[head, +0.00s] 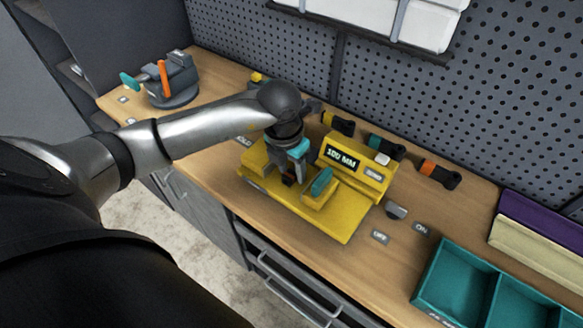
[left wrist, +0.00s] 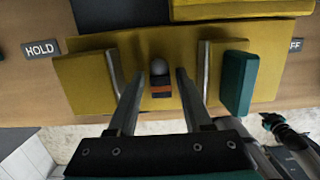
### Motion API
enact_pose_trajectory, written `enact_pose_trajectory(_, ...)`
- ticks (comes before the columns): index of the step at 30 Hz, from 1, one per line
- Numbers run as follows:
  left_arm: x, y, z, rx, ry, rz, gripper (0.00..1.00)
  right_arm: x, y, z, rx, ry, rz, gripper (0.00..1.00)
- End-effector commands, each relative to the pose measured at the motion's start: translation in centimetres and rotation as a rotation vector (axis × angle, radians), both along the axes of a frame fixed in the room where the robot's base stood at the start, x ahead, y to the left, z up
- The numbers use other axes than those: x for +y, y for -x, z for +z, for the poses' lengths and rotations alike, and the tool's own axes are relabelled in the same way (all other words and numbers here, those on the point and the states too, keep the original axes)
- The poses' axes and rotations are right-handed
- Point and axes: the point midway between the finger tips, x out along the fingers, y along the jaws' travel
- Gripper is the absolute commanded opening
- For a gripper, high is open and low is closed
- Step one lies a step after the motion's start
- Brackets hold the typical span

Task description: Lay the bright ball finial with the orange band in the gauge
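The bright ball finial (left wrist: 160,69) has a grey ball top and a dark body with an orange band. In the left wrist view it lies in the yellow gauge (left wrist: 87,85), between two upright metal jaws and apart from both. My left gripper (left wrist: 160,76) is open, with one finger on each side of the finial and a gap at both sides. In the head view my left gripper (head: 289,180) reaches down over the gauge (head: 340,232) and mostly hides the finial. A dark part with teal at the right of the wrist view may be my right gripper (left wrist: 285,130); its fingers are unclear.
The gauge carries a 100 MM display (head: 341,157) and a teal block (head: 322,181). A grey vise (head: 172,88) stands at the far left. Several dark handles lie behind, including an orange-banded one (head: 438,174). A teal bin (head: 458,283) stands at the right.

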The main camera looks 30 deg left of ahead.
Motion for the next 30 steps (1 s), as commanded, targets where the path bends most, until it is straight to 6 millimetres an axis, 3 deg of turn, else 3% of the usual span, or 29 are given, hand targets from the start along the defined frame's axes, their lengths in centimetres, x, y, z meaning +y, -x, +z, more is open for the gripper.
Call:
enact_pose_trajectory(4,0.0,0.0,0.0,0.000,0.000,0.000,0.66,0.0,0.1,0.0,0.001,0.000,0.000,0.00)
enact_pose_trajectory(14,0.0,0.1,0.5,0.001,0.000,0.000,0.66,0.0,0.1,0.0,0.002,0.000,0.000,0.00)
enact_pose_trajectory(19,0.1,0.4,3.2,-0.003,-0.001,-0.002,0.66,0.0,0.1,0.2,0.002,0.000,0.000,0.00)
enact_pose_trajectory(30,0.2,1.7,11.8,-0.005,-0.001,-0.002,0.66,0.0,0.1,0.4,0.001,0.000,0.001,0.00)
